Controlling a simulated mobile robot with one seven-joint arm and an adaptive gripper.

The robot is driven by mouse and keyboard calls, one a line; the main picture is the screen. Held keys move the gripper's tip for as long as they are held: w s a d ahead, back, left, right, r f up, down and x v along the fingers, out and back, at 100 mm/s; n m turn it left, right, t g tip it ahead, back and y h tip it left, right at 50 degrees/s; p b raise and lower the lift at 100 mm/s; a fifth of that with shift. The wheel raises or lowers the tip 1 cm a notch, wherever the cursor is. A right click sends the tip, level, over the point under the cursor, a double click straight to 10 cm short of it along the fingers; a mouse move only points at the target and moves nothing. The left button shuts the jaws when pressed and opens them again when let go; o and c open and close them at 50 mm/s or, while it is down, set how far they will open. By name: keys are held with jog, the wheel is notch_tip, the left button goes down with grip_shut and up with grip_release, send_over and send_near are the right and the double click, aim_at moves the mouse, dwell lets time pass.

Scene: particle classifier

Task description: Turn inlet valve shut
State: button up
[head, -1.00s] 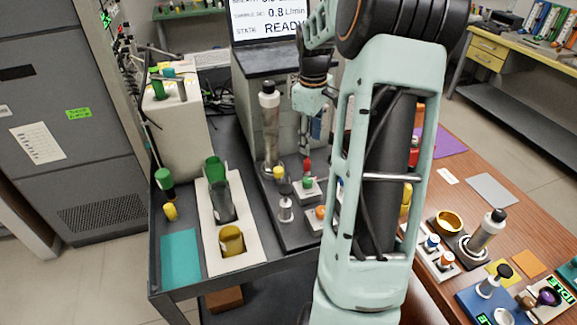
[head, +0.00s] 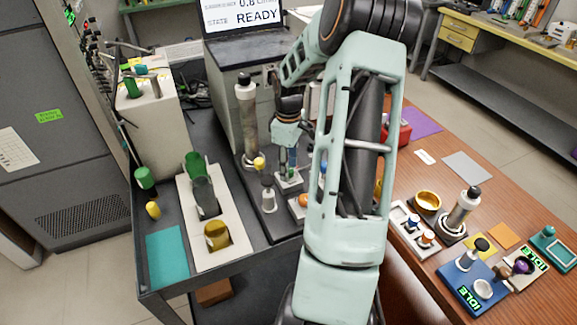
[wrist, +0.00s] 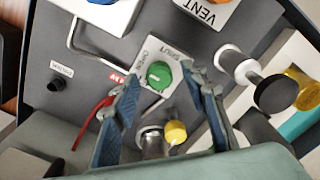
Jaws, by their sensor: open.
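A green knob (wrist: 160,75) sits on a pale plate lettered OPEN and SHUT in the wrist view. I take it for the inlet valve. In the head view the green knob (head: 288,174) is on the dark bench panel, just under my gripper (head: 288,158). In the wrist view my gripper (wrist: 161,82) is open, with one blue-padded finger on each side of the knob. I cannot tell whether the pads touch it. A red handle (wrist: 90,122) lies left of the left finger, beside a red label partly covered by that finger.
A yellow-capped post (wrist: 175,133) stands close to the knob, between the fingers. A black-knobbed plunger (wrist: 275,92) is to the right. A VENT plate (wrist: 208,14) and a bent metal rod (wrist: 75,45) lie beyond. A tall cylinder (head: 247,115) stands left of my gripper.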

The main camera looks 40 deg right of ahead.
jog(key=shift+f, duration=0.15)
jog(key=shift+c, duration=0.3)
grip_shut()
